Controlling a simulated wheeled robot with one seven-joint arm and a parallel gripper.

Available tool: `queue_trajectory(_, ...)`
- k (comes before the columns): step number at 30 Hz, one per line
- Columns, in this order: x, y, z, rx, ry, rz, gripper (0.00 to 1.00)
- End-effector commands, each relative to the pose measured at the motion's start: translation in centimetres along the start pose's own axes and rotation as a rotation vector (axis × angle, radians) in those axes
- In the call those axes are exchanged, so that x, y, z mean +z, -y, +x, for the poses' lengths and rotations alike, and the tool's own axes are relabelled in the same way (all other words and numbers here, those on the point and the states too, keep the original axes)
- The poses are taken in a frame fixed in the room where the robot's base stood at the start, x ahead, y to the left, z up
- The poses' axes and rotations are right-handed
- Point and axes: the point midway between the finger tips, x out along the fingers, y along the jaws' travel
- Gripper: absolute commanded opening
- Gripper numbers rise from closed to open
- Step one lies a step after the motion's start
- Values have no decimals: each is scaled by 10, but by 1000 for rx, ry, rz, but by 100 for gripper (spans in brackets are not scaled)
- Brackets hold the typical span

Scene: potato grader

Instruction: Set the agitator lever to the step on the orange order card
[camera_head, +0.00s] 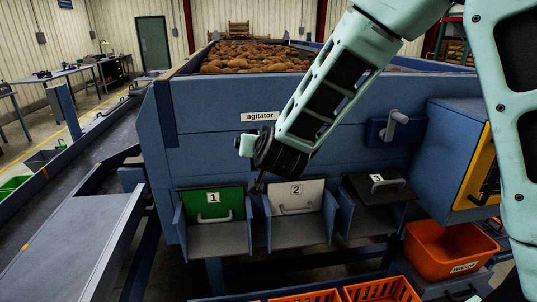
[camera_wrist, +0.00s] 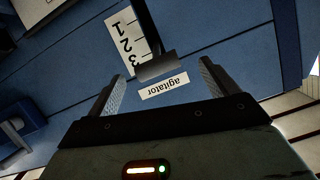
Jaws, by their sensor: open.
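The agitator lever (camera_wrist: 157,68), a dark bar with a grey handle, shows upside down in the wrist view. Its handle lies beside the 3 on a white scale plate (camera_wrist: 124,38) marked 1, 2, 3, and partly covers the plate. The white agitator label (camera_wrist: 163,86) is next to the handle. My gripper (camera_wrist: 163,70) is open, with one finger on each side of the handle in the picture; contact cannot be told. In the head view my gripper (camera_head: 250,165) is at the blue grader front, and my arm hides the lever. I cannot make out the orange order card.
Below are a green flap (camera_head: 213,199) marked 1, a white flap (camera_head: 297,192) marked 2 and a dark flap (camera_head: 375,187) marked 3. A grey handle (camera_head: 397,120) juts out at right. An orange bin (camera_head: 450,248) stands lower right. Potatoes (camera_head: 255,55) fill the top.

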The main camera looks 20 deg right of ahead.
Motion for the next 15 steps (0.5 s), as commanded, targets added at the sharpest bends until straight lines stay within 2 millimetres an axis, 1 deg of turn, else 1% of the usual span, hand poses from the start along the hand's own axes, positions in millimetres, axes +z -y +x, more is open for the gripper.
queue_trajectory(1,1,0,-10,-3,-4,-2,86)
queue_trajectory(9,1,0,-62,-3,-5,-1,86)
queue_trajectory(15,0,1,-95,-3,-4,-1,86)
